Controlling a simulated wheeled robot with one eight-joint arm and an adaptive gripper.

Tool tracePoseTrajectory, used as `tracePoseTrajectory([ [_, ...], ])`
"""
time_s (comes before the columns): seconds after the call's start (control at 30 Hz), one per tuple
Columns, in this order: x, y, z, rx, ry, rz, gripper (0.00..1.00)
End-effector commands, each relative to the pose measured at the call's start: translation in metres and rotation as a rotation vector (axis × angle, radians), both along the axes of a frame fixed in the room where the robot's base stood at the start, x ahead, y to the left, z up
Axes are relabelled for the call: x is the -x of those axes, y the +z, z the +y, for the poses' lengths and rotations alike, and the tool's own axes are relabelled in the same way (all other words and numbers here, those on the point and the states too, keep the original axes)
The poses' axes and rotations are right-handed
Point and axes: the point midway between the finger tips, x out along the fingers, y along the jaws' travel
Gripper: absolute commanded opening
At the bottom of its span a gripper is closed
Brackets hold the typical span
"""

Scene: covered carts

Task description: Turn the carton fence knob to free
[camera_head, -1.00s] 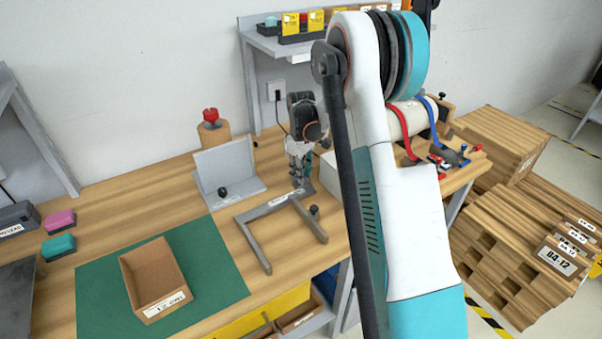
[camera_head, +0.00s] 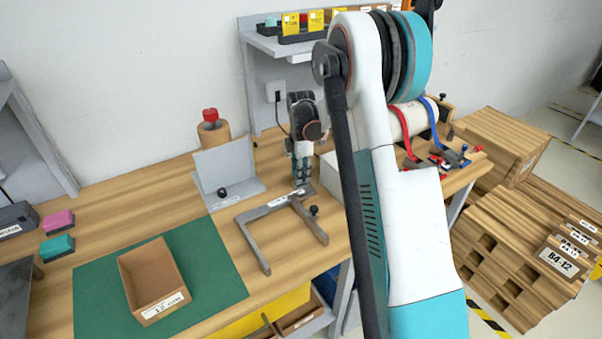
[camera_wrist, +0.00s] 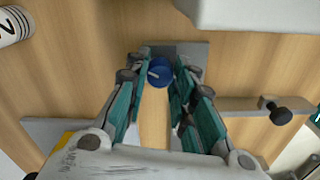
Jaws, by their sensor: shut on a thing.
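The carton fence is a grey U-shaped frame (camera_head: 262,211) lying on the wooden bench in the head view. In the wrist view, a round blue knob (camera_wrist: 159,73) with a short pale mark on its top sits at the fence's grey corner plate (camera_wrist: 190,49). My gripper (camera_wrist: 160,69) points down over that corner, its two teal-padded fingers shut on the sides of the knob. In the head view my gripper (camera_head: 302,184) stands at the fence's back corner and hides the knob. Which setting the mark points to cannot be read.
A black knob (camera_head: 313,211) stands on the fence's right arm. A grey angled plate (camera_head: 228,172) with another black knob stands to the left. An open cardboard box (camera_head: 153,280) lies on the green mat (camera_head: 215,265). A white block (camera_wrist: 252,14) is close beside the gripper.

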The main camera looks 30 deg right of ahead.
Motion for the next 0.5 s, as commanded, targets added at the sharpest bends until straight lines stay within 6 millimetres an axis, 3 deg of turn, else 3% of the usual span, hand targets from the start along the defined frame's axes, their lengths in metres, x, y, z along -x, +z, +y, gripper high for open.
tracePoseTrajectory([
  [0.5, -0.0006, 0.0004, -0.0003, 0.0, 0.289, -0.002, 0.0],
])
